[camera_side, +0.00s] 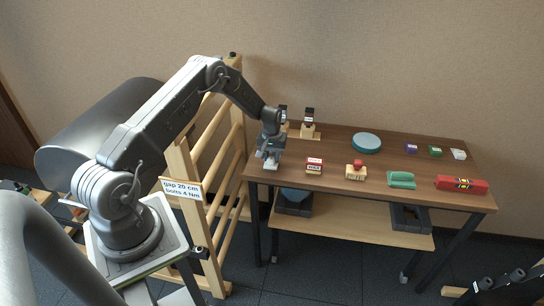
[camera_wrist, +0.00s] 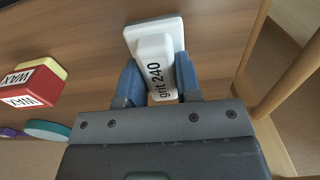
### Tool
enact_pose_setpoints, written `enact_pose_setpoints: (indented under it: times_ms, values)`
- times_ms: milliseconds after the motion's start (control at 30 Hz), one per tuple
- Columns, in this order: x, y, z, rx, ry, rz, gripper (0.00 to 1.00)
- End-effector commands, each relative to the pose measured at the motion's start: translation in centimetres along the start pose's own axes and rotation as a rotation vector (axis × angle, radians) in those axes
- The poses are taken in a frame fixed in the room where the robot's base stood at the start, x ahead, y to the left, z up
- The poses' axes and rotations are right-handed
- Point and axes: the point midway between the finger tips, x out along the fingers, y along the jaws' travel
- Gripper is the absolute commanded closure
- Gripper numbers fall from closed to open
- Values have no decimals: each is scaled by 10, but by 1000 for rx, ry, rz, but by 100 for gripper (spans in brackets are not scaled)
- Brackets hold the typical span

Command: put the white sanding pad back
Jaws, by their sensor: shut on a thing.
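The white sanding pad (camera_wrist: 156,45) has a flat square base and a raised grip marked "grit 240". My gripper (camera_wrist: 155,82) is shut on the raised grip, with one blue finger on each side. In the side view my gripper (camera_side: 270,155) points down at the left end of the brown table, and the white pad (camera_side: 271,166) shows below its fingers. The pad is close to the tabletop; I cannot tell whether it touches it.
A red-and-cream wax block (camera_side: 314,166) stands to the right of my gripper, then a red-knobbed brush (camera_side: 356,170), a green float (camera_side: 401,180) and a red level (camera_side: 461,184). A teal disc (camera_side: 367,142) and small blocks lie behind. A wooden ladder frame (camera_side: 205,175) stands left of the table.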

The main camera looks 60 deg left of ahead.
Motion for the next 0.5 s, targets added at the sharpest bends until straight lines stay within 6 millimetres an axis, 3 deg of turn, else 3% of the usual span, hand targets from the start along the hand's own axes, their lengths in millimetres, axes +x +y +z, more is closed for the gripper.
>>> enact_pose_setpoints:
  times_ms: [133, 167, 400, 500]
  values:
    - [3, 0, 0, 0, -1, 0, 88]
    - [3, 0, 0, 0, -1, 0, 68]
    - [3, 0, 0, 0, -1, 0, 45]
    - [3, 0, 0, 0, -1, 0, 43]
